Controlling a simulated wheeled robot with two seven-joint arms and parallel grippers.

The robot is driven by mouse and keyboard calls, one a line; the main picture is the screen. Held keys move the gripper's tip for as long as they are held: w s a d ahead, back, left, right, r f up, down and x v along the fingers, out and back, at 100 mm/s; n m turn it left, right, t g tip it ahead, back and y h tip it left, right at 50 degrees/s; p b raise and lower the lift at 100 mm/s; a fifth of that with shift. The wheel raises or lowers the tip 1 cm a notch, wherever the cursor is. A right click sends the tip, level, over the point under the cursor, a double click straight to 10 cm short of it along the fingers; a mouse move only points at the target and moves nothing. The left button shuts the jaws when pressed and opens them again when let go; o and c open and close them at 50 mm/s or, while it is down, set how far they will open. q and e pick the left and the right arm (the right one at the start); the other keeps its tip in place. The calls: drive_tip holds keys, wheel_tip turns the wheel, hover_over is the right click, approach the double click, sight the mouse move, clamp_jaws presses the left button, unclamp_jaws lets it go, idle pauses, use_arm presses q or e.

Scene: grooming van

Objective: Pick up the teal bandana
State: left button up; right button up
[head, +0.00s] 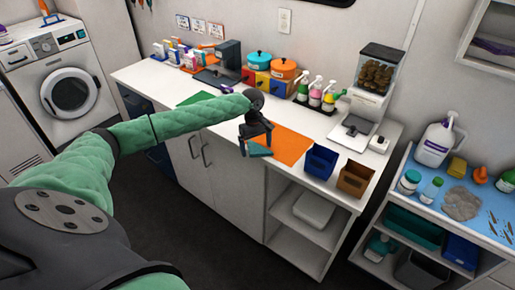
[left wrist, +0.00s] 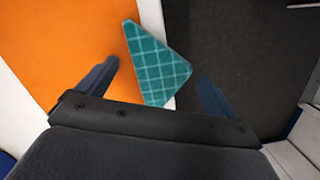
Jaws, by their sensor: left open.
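The teal bandana (head: 258,149) lies at the front edge of the white counter, partly on the orange mat (head: 291,145). In the left wrist view the bandana (left wrist: 158,64) is a folded triangle with a light check pattern, and part of it reaches past the counter edge over the dark floor. My left gripper (head: 255,143) is above the bandana, partly hiding it in the head view. In the left wrist view its two blue fingers (left wrist: 157,88) are apart, one on each side of the bandana, with nothing held between them. My right gripper is not in view.
A blue bin (head: 320,161) and a brown bin (head: 355,179) stand right of the orange mat. Pump bottles (head: 315,93), pots and a treat dispenser (head: 377,72) line the counter's back. A green mat (head: 197,98) lies to the left. Dark floor is open in front.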

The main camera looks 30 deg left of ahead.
use_arm(q)
drive_tip(key=c, duration=1.1)
